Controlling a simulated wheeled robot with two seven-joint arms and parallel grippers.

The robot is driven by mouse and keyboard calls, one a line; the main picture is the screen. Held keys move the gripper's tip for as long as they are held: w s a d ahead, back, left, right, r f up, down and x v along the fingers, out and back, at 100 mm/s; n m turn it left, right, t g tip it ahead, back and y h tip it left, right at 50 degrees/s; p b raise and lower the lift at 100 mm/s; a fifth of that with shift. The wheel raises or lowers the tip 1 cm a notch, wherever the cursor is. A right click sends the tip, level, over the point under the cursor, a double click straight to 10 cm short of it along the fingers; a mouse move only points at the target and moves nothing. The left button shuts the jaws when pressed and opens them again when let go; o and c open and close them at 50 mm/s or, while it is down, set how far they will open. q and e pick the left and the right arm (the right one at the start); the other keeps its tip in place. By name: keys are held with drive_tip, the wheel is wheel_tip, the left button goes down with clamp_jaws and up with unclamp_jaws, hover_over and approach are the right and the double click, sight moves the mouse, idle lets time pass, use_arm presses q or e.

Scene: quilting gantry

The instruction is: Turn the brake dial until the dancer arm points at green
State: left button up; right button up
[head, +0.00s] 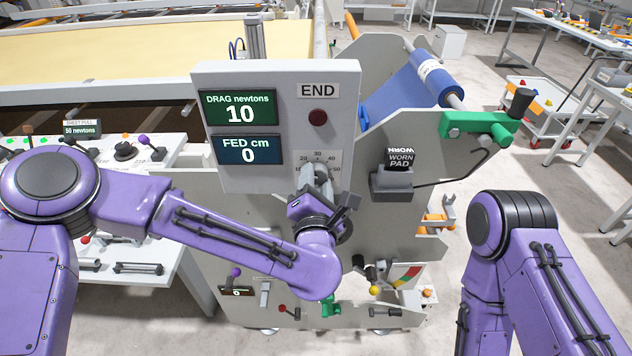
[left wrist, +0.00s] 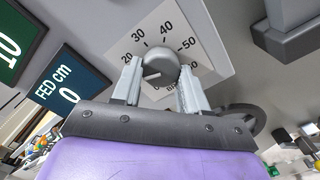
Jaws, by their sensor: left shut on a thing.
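The brake dial (left wrist: 160,66) is a round grey knob on a white scale plate marked 20, 30, 40, 50 and on. My left gripper (left wrist: 156,86) is shut on the dial, one finger on each side. In the head view my left gripper (head: 318,180) covers most of the dial, and the top of its scale plate (head: 318,157) shows above. A coloured sector gauge (head: 405,277) with red, yellow and green shows low on the machine. A yellow ball (head: 374,290) is beside it; I cannot tell whether it belongs to the dancer arm or where that arm points.
The grey panel shows DRAG newtons 10 (head: 239,109) and FED cm 0 (head: 247,150). A worn pad holder (head: 393,182) and a green arm (head: 478,125) stand to the right. A side control bench (head: 110,160) is at left.

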use_arm(q)
drive_tip(key=m, duration=0.5)
drive_tip(key=shift+r, duration=0.1)
drive_tip(key=shift+m, duration=0.4)
idle(0.3)
drive_tip(key=o, duration=1.1)
drive_tip(key=shift+c, duration=0.2)
drive_tip(key=shift+s+b, duration=0.15)
drive_tip(key=shift+b, duration=0.15)
drive_tip(key=s+b, duration=0.3)
drive_tip(key=s, duration=0.7)
drive_tip(key=shift+s+b, duration=0.15)
drive_tip(key=shift+b, duration=0.15)
